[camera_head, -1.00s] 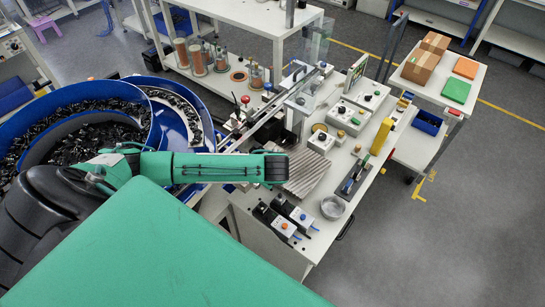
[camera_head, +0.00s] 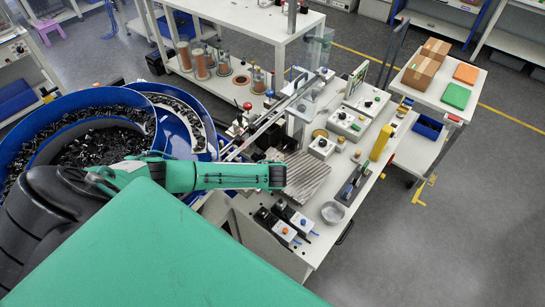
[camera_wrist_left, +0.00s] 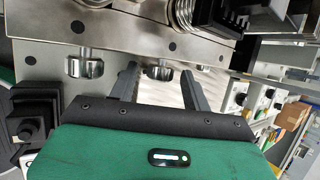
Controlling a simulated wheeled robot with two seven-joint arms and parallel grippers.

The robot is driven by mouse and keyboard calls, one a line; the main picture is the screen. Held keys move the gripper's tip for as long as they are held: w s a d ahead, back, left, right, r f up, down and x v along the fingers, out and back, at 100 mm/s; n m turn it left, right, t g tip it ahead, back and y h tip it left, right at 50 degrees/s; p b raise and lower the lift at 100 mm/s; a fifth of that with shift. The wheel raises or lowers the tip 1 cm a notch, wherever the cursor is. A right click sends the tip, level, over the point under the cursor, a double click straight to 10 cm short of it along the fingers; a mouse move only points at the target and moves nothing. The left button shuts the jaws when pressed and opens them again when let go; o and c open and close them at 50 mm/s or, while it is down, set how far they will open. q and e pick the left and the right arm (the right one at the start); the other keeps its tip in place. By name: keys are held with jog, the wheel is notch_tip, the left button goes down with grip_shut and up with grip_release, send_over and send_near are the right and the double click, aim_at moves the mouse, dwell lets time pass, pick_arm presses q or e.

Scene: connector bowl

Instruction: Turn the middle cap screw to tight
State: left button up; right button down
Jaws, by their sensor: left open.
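A row of steel cap screws sits along the edge of a metal block (camera_wrist_left: 130,38) in the left wrist view. The left cap screw (camera_wrist_left: 85,64) stands clear to the left of my fingers. The middle cap screw (camera_wrist_left: 158,73) lies between the two dark fingers of my left gripper (camera_wrist_left: 160,79). The fingers are open, with a gap on each side of it. Another screw (camera_wrist_left: 238,66) shows partly, right of the fingers. In the head view my green left arm reaches over the bench, hiding the screws and the fingers. My right gripper is not seen.
The blue bowl feeder (camera_head: 45,115) full of dark parts stands left of the bench. A ribbed metal plate (camera_head: 305,178), a round metal dish (camera_head: 333,212) and a yellow block (camera_head: 381,142) are on the bench. Dark blocks (camera_wrist_left: 35,112) sit left of my gripper.

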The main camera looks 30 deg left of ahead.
pick_arm(q)
jog(key=c, duration=1)
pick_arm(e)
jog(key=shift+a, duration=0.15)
